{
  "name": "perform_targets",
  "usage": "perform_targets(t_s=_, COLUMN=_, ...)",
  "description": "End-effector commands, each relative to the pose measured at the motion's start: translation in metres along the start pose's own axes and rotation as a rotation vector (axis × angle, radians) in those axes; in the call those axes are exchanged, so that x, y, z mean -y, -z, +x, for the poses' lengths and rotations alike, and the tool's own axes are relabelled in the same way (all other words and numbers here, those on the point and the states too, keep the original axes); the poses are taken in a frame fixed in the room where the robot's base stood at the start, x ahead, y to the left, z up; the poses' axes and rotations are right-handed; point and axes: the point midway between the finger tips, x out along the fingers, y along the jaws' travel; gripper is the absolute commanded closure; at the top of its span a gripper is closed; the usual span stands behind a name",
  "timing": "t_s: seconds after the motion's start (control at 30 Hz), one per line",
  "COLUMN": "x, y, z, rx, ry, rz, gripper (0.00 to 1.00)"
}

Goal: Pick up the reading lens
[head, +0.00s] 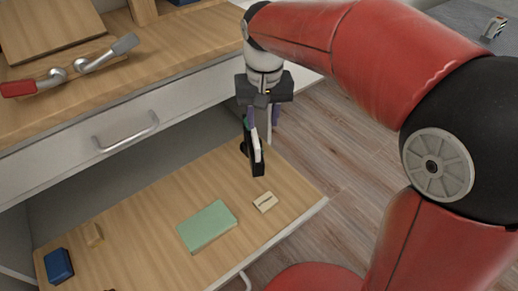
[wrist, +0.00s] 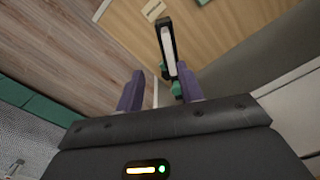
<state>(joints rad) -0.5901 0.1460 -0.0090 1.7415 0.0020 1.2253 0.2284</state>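A slim black-framed item with a pale strip, which I take to be the reading lens (head: 257,160), is in the open lower drawer (head: 150,225), near its far right corner. It looks upright or tilted, with green parts at its near end. My gripper (head: 263,118) points down just above it, fingers apart. In the wrist view the lens (wrist: 168,45) extends away between the purple fingers of my gripper (wrist: 160,88), closer to the right finger. The green part overlaps that finger in the picture; I cannot tell whether they touch.
The drawer also holds a green book-like block (head: 207,226), a small beige piece (head: 265,202), a wooden block (head: 93,235) and a blue item (head: 58,266). A closed drawer with a metal handle (head: 125,131) is above. A red-ended metal tool (head: 70,68) lies on the desktop.

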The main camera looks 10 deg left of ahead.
Motion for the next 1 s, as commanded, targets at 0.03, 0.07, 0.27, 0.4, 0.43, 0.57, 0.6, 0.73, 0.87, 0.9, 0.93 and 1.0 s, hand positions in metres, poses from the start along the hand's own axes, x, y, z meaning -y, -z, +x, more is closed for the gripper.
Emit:
perform_targets(t_s=0.03, x=0.010, y=0.005, z=0.008, rx=0.015, ry=-0.003, rz=-0.013, gripper=0.63)
perform_targets(t_s=0.07, x=0.013, y=0.006, z=0.010, rx=0.020, ry=-0.005, rz=-0.017, gripper=0.63)
perform_targets(t_s=0.27, x=0.019, y=0.008, z=0.027, rx=0.031, ry=-0.008, rz=-0.023, gripper=0.63)
perform_targets(t_s=0.4, x=0.019, y=0.007, z=0.043, rx=0.031, ry=-0.007, rz=-0.023, gripper=0.63)
perform_targets(t_s=0.43, x=0.019, y=0.007, z=0.047, rx=0.031, ry=-0.008, rz=-0.023, gripper=0.63)
perform_targets(t_s=0.57, x=0.018, y=0.004, z=0.067, rx=0.032, ry=-0.008, rz=-0.023, gripper=0.63)
perform_targets(t_s=0.6, x=0.018, y=0.004, z=0.073, rx=0.031, ry=-0.007, rz=-0.022, gripper=0.63)
perform_targets(t_s=0.73, x=0.018, y=0.004, z=0.087, rx=0.030, ry=-0.007, rz=-0.022, gripper=0.63)
perform_targets(t_s=0.87, x=0.018, y=0.004, z=0.091, rx=0.028, ry=-0.006, rz=-0.022, gripper=0.63)
perform_targets(t_s=0.9, x=0.018, y=0.004, z=0.090, rx=0.028, ry=-0.006, rz=-0.022, gripper=0.63)
perform_targets(t_s=0.93, x=0.018, y=0.004, z=0.090, rx=0.028, ry=-0.006, rz=-0.022, gripper=0.63)
perform_targets(t_s=1.0, x=0.018, y=0.004, z=0.090, rx=0.028, ry=-0.006, rz=-0.022, gripper=0.63)
